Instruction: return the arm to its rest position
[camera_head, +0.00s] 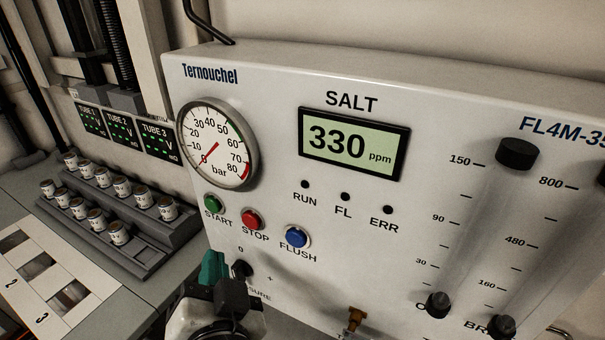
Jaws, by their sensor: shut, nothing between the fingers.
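My gripper (213,269) shows at the bottom, left of centre, with teal fingers pointing up and a dark part beside them. The fingers look shut and hold nothing visible. They are in front of the lower left of the white Ternouchel panel (280,85), just left of a black knob (242,269) in the picture. I cannot tell whether they touch the knob or panel. The white end of my arm (190,318) runs out of the bottom edge, and most of the arm is out of view. The gripper partly hides the label under the knob.
The panel carries a gauge (216,145), a display (353,144) reading 330 ppm, and green (212,203), red (252,219) and blue (296,237) buttons. A brass fitting (354,318) sticks out below. A stepped rack (150,258) of small vials and a numbered white tray (75,283) stand left.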

